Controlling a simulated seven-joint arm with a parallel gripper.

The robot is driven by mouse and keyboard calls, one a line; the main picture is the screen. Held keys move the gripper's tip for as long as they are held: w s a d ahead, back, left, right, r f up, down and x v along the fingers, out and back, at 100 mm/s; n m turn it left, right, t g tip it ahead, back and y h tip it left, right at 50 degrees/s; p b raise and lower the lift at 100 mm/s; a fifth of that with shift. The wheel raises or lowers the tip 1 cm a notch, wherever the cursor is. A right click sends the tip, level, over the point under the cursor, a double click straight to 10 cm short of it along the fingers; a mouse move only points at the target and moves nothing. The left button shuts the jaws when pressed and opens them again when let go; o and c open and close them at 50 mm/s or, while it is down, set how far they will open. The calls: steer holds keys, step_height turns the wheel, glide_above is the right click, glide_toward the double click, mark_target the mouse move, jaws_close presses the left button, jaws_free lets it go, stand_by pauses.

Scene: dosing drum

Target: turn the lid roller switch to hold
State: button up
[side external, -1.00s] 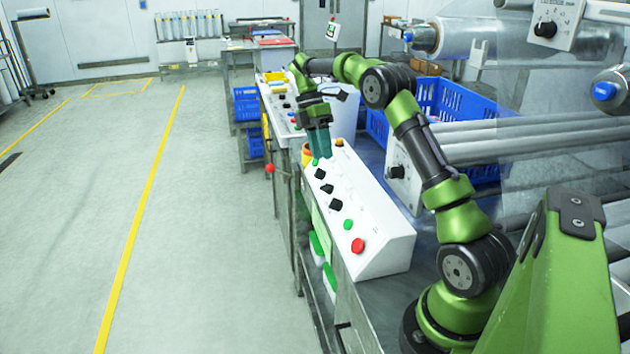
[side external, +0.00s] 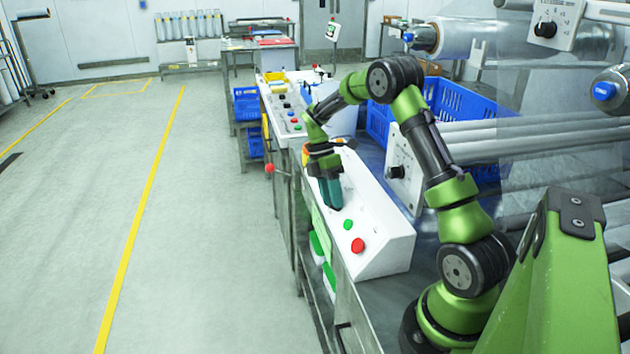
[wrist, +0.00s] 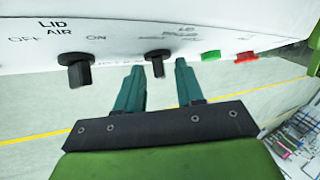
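The white control box (side external: 385,237) stands on the bench. In the wrist view, a black switch knob (wrist: 158,61) sits under a blurred label that seems to begin with "LID"; its position words are unreadable, so its setting is unclear. My gripper (wrist: 160,66) is open, its two teal fingers apart on either side of this knob. I cannot tell whether they touch it. Left of it is another black knob, the lid air switch (wrist: 76,70), marked OFF and ON. In the side view my gripper (side external: 331,194) is low at the panel and hides the black knobs.
A green button (wrist: 210,55) and a red button (wrist: 246,57) lie right of the knob in the wrist view. Metal rollers (side external: 500,135) and a blue crate (side external: 450,100) stand behind the box. The floor to the left is clear.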

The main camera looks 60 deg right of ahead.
jaws_close()
steer(key=shift+s+a+r+m+t+h, duration=0.1)
steer(key=shift+s+r+m+t+h, duration=0.1)
steer(key=shift+m+t+h, duration=0.45)
steer(key=shift+s+a+m+t+h, duration=0.1)
steer(key=shift+m+t+h, duration=0.3)
steer(key=shift+m+t, duration=0.25)
steer(key=shift+s+a+m+t+h, duration=0.1)
steer(key=shift+m+t+h, duration=0.25)
steer(key=shift+m+t, duration=0.2)
steer(key=shift+s+a+f+m+t+h, duration=0.1)
steer(key=shift+a+m+t+h, duration=0.05)
steer(key=shift+m+t+h, duration=0.4)
steer(key=shift+s+a+m+t+h, duration=0.1)
steer(key=shift+m+t+h, duration=0.3)
steer(key=shift+m+h, duration=0.25)
steer(key=shift+a+m+t+h, duration=0.1)
steer(key=shift+m+t+h, duration=0.2)
steer(key=shift+m+h, duration=0.2)
steer(key=shift+f, duration=0.1)
